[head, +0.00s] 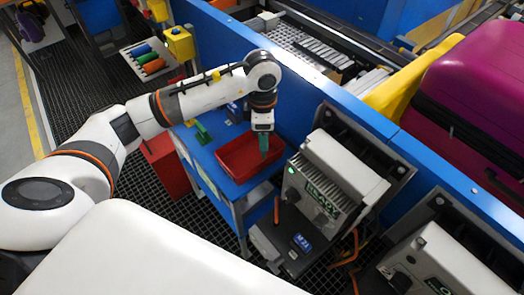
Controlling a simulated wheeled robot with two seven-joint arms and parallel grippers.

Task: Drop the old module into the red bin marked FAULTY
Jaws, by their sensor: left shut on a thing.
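The red bin (232,162) is an open tray on a blue bench. No FAULTY marking on it can be read from here. My left gripper (263,131) points down over the bin's right part. It is shut on a slim teal-green module (264,146), which hangs upright with its lower end at or just above the bin's inside; I cannot tell whether it touches. The bin shows no other thing in it. My right gripper is not in view.
The blue bench (206,157) also bears a green piece (202,133) and dark blue pieces (234,112). A grey unit (338,172) with a green light stands close right of the bin. Orange cables (355,248) hang below it. A red box (166,167) stands left of the bench.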

